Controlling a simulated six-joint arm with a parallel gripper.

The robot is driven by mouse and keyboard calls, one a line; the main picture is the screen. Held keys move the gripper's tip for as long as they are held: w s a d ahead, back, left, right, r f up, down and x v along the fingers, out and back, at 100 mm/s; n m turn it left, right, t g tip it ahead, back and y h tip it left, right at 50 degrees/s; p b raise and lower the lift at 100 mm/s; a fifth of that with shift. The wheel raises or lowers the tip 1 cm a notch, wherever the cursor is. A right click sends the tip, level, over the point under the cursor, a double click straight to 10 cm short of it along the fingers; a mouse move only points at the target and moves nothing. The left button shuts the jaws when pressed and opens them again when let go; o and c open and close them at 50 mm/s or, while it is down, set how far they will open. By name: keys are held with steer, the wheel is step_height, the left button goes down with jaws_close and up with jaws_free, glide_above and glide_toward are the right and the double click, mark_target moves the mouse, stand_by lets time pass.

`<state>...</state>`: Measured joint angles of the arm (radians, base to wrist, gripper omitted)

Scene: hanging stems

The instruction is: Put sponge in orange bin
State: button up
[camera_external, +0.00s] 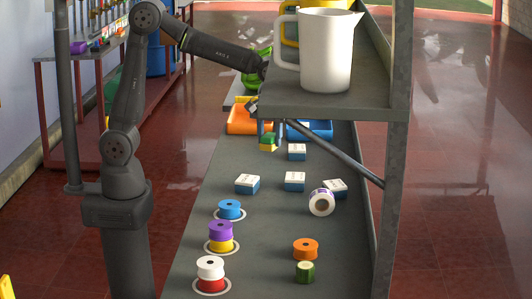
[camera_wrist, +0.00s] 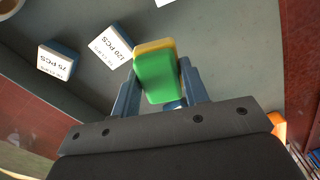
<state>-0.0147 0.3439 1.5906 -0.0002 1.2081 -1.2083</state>
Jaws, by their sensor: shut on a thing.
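The sponge (camera_external: 268,142), green with a yellow layer, is held in my gripper. In the wrist view the sponge (camera_wrist: 156,76) sits between the two blue-grey fingers of my gripper (camera_wrist: 158,88), which is shut on it. In the external view the fingers are small and partly hidden by the shelf edge. The orange bin (camera_external: 238,122) stands behind and left of the sponge in the external view. A bit of orange (camera_wrist: 277,125), perhaps the bin, shows at the right of the wrist view.
A blue bin (camera_external: 318,131) stands right of the orange one. A raised shelf (camera_external: 340,108) with a white pitcher (camera_external: 325,50) overhangs nearby, with a diagonal brace below. Labelled boxes (camera_external: 247,184), a tape roll (camera_external: 321,203) and colored spools (camera_external: 230,209) stand on the table.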

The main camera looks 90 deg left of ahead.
steer(key=s+a+n, duration=0.2)
steer(key=s+a, duration=0.2)
steer(key=a, duration=1.3)
steer(key=s+a+n, duration=0.2)
steer(key=s+a, duration=0.2)
steer(key=a, duration=1.4)
steer(key=s+a+f, duration=0.1)
steer(key=a+f, duration=0.1)
steer(key=a, duration=0.1)
steer(key=s+a+f, duration=0.2)
steer(key=a, duration=0.2)
steer(key=s+a+f, duration=0.1)
steer(key=s+a, duration=0.1)
steer(key=a, duration=0.1)
steer(key=shift+a+f, duration=0.25)
steer(key=shift+f, duration=0.15)
steer(key=shift+a+f, duration=0.35)
steer(key=shift+a, duration=0.1)
steer(key=shift+f, duration=1.9)
steer(key=shift+f, duration=0.15)
steer(key=o, duration=1)
